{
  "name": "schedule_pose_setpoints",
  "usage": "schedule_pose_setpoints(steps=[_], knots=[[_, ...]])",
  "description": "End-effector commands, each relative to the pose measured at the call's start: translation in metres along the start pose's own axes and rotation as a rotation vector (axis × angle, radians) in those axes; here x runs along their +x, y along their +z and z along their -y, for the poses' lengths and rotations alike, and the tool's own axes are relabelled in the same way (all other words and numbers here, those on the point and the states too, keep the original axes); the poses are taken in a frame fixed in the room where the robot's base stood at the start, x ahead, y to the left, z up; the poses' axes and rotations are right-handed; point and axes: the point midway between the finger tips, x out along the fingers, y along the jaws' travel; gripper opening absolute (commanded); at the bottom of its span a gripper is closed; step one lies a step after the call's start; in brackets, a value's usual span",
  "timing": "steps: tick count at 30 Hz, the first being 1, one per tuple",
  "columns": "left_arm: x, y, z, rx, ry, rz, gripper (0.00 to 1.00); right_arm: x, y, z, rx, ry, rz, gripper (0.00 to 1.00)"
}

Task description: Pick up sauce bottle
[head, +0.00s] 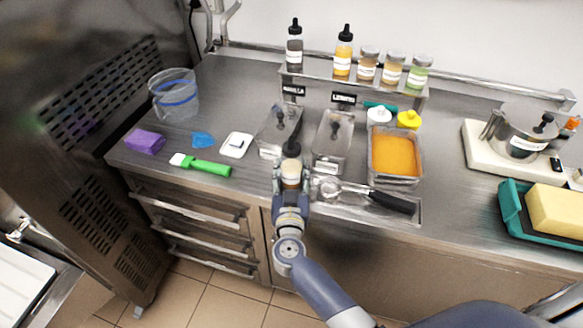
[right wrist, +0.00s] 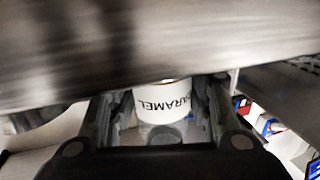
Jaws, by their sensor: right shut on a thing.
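My right gripper (head: 291,186) is at the front edge of the steel counter, in front of the two lidded steel pans. It is shut on a sauce bottle (head: 291,170) with a dark cap and a pale label. In the right wrist view the bottle (right wrist: 162,100) sits between the fingers of the right gripper (right wrist: 165,115), and its white label reads "ARAMEL", the first letter hidden. In the head view the gripper hides the bottle's lower part. A dark bottle (head: 294,48) and an amber bottle (head: 344,55) stand on the back shelf. My left gripper is not in view.
Lidded pans (head: 332,143), an orange-filled pan (head: 396,155) and a scoop tray (head: 405,215) are close by. Jars (head: 392,70) share the shelf. A white scale (head: 236,145), green-handled spatula (head: 205,167), purple cloth (head: 145,141) and clear bucket (head: 175,95) are on the left.

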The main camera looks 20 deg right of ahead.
Motion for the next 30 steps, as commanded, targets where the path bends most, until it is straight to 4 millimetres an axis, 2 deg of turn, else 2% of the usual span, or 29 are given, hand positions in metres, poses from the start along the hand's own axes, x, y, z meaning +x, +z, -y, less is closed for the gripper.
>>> schedule_pose_setpoints(steps=[8,15,17,30], knots=[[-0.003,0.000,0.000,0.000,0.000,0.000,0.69,0.000,-0.008,0.000,0.004,0.000,-0.001,0.22],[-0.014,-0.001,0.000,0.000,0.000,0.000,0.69,-0.003,-0.040,-0.001,0.004,0.001,0.000,0.22],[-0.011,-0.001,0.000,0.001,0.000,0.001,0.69,-0.015,-0.035,-0.004,0.001,0.000,0.004,0.22],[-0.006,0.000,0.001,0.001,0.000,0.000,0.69,-0.115,-0.044,-0.034,0.000,0.000,0.003,0.22]])
